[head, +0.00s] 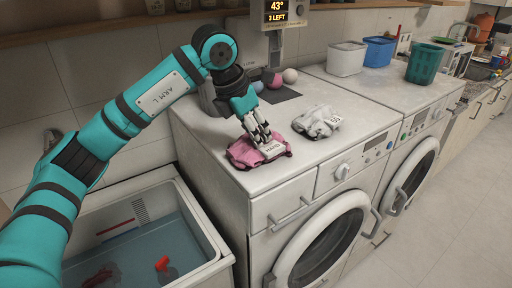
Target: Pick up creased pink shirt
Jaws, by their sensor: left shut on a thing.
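The creased pink shirt (244,156) lies in a folded heap on the white top of the left washing machine, near its front left. A pale tag or patch shows on it. My left gripper (261,140) points down onto the shirt from above and is shut on its upper part. The shirt still appears to rest on the machine top. The fingertips are partly hidden against the cloth. My right gripper is not in view.
A crumpled grey-white garment (318,122) lies right of the shirt. Several balls (272,79) sit behind. White (346,58), blue (379,51) and teal (425,64) bins stand on the right machine. A water-filled sink (205,232) is at lower left.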

